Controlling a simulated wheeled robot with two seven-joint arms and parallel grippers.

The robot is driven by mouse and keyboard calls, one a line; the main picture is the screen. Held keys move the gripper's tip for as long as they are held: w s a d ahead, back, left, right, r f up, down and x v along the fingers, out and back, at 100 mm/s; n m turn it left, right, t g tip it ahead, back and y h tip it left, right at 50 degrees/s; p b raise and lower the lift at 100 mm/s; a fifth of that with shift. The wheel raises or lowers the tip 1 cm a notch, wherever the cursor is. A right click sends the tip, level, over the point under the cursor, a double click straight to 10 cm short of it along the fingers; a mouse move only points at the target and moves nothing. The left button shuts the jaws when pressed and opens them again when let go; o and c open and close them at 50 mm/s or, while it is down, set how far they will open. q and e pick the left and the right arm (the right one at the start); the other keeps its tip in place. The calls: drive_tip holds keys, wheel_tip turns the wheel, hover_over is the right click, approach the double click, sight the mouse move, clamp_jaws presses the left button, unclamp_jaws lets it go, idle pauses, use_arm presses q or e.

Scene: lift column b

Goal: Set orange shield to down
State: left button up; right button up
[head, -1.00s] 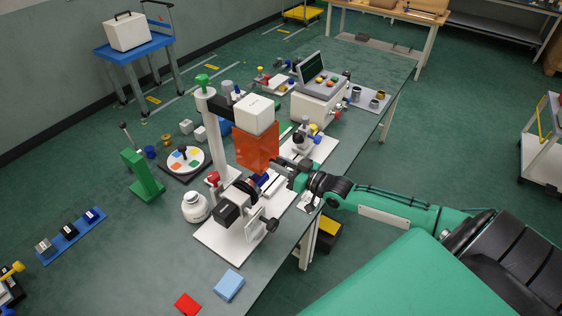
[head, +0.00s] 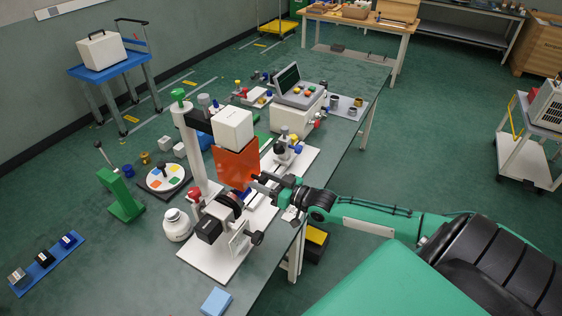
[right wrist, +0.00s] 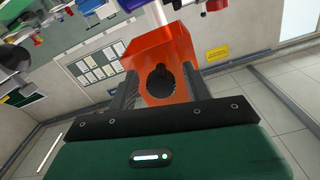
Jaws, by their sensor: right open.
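The orange shield (head: 236,166) hangs below the white head box of the drill-like machine (head: 232,128) on the table, in front of its column. In the right wrist view the orange shield (right wrist: 150,48) fills the upper middle, with a dark round knob (right wrist: 160,84) on its near face. My right gripper (head: 254,182) is at the lower right part of the shield. In the right wrist view its open fingers (right wrist: 160,92) stand on either side of the knob. Whether they touch it cannot be told. My left gripper is in neither view.
A vise-like fixture (head: 210,230) stands on the machine's white base below the shield. A control box (head: 297,98) stands behind. A blue block (head: 216,301) lies in front.

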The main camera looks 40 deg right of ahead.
drive_tip(key=b+v, duration=0.1)
drive_tip(key=v, duration=1.2)
drive_tip(key=shift+s+b, duration=0.2)
drive_tip(key=shift+b, duration=0.2)
drive_tip(key=shift+d+f, duration=0.1)
drive_tip(key=shift+d, duration=0.05)
